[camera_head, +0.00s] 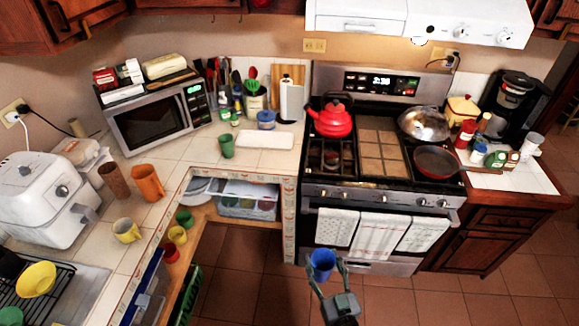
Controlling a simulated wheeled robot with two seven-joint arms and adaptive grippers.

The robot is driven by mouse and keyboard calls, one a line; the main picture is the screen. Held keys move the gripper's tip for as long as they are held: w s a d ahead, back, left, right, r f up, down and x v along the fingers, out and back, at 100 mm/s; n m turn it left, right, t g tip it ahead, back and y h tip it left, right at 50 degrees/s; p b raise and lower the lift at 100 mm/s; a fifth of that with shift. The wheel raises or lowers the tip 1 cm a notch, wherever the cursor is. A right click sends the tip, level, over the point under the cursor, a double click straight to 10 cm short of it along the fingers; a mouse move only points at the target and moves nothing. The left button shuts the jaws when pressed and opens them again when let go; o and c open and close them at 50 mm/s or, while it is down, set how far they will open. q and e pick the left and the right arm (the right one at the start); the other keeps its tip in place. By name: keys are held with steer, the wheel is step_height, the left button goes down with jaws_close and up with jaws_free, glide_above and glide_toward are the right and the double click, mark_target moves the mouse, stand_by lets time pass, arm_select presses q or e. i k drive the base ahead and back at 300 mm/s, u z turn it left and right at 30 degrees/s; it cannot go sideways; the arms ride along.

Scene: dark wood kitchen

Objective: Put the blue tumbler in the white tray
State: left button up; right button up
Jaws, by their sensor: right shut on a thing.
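The blue tumbler (321,258) is in the head view at the lower middle, held in the air over the floor in front of the counter and stove. My right gripper (327,267) is shut on it, with a finger on either side. The tumbler looks roughly upright with its open top showing. The white tray (265,140) lies flat on the tiled counter, left of the stove, and looks empty. The gripper and tumbler are well in front of the tray and apart from it. My left gripper is not in view.
A green cup (226,146) stands just left of the tray. A blue-lidded jar (266,119) and a utensil holder (256,101) stand behind it. A red kettle (330,118) is on the stove to the right. Below the counter is an open shelf with a clear bin (247,205).

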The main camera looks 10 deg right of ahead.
mark_target(280, 141)
steer(key=z, duration=0.15)
steer(key=i, duration=2.4)
steer(key=z, duration=1.1)
